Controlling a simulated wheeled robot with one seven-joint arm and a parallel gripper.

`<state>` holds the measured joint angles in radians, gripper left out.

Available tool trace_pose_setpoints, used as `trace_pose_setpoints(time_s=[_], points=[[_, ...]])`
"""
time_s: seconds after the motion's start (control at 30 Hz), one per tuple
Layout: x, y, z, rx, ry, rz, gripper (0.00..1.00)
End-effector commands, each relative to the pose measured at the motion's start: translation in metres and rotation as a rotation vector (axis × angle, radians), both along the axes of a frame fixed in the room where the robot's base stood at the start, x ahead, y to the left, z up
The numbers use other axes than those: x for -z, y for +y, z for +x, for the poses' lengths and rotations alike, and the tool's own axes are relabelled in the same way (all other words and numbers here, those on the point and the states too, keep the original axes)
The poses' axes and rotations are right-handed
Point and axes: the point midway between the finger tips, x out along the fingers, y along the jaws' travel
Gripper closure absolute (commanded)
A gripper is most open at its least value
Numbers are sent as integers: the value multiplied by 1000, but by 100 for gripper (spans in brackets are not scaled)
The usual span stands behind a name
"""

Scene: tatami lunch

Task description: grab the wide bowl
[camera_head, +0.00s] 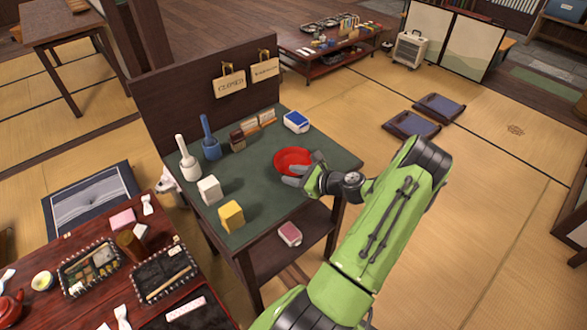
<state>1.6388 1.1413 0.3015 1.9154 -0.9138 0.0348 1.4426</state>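A wide red bowl (289,157) sits on the green top of a small dark table. My gripper (291,176) is at the bowl's near right rim, reaching in from the right. Its two grey fingers show a gap between them and look open. One finger overlaps the bowl's edge in the picture. I cannot tell whether either finger touches the bowl. My gripper hides part of the bowl's near right side.
The green tabletop (262,205) also holds a white block (210,190), a yellow block (231,216), a blue-and-white box (296,122) and white and blue handled items at the left. A dark panel with hanging signs (230,83) stands behind. Tatami at the right is open.

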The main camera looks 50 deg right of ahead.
Motion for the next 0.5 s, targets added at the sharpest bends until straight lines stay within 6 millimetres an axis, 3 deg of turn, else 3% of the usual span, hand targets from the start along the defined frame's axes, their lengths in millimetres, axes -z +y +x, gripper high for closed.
trace_pose_setpoints(time_s=[0.2, 0.43, 0.5], points=[[16, 1, 36, -3, 0, 0, 65], [15, 1, 38, -1, 0, 0, 65], [15, 1, 38, -1, 0, 0, 75]])
